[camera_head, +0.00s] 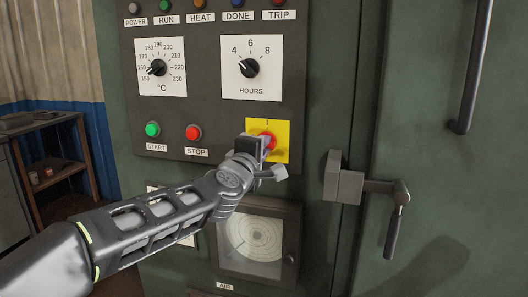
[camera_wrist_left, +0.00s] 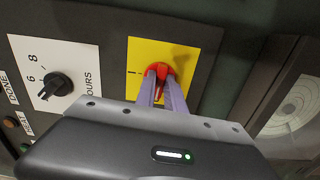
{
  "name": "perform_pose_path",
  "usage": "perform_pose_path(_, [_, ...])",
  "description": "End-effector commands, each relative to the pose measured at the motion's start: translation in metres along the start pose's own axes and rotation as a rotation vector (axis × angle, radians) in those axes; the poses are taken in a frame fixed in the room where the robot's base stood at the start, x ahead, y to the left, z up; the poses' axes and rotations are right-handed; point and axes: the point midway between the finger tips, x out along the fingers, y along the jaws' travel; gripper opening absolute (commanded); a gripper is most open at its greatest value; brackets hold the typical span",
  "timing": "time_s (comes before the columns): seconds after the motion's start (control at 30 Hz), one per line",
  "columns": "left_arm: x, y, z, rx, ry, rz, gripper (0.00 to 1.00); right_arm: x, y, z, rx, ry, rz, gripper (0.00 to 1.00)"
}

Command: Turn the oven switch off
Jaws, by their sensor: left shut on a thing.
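The oven switch (camera_head: 268,139) is a red rotary handle on a yellow plate (camera_head: 283,152) at the lower right of the dark control panel. An "I" mark shows above it in the head view. My left gripper (camera_head: 262,150) is at the switch, and its wrist covers the plate's lower left. In the left wrist view the fingers of my left gripper (camera_wrist_left: 164,82) are shut on the red handle (camera_wrist_left: 158,68). The handle's exact angle is partly hidden by the fingers. My right gripper is in neither view.
The hours dial (camera_head: 249,67) and temperature dial (camera_head: 157,68) are above. The green START button (camera_head: 152,129) and red STOP button (camera_head: 193,132) are left of the switch. A round chart recorder (camera_head: 256,238) is below. A door latch (camera_head: 345,184) juts out at right.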

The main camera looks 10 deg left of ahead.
Motion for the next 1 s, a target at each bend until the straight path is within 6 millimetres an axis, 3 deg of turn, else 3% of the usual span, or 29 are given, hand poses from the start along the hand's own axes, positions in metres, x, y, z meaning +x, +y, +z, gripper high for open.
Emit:
perform_pose_path(0.03, [-0.0003, -0.0026, 0.0073, -0.020, -0.015, -0.004, 0.00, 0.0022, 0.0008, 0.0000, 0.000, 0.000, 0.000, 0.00])
perform_pose_path(0.67, [-0.0001, -0.0022, 0.0073, -0.086, -0.015, -0.007, 0.00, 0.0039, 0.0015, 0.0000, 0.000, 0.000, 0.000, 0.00])
perform_pose_path(0.7, [-0.0001, -0.0023, 0.0072, -0.085, -0.015, -0.007, 0.16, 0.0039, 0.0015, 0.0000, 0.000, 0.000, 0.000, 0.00])
perform_pose_path(0.93, [0.0000, -0.0013, 0.0037, -0.084, -0.008, -0.004, 0.35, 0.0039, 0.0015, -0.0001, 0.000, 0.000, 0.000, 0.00])
perform_pose_path(1.0, [0.0000, -0.0010, 0.0028, -0.084, -0.006, -0.003, 0.35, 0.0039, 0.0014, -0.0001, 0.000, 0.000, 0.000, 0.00])
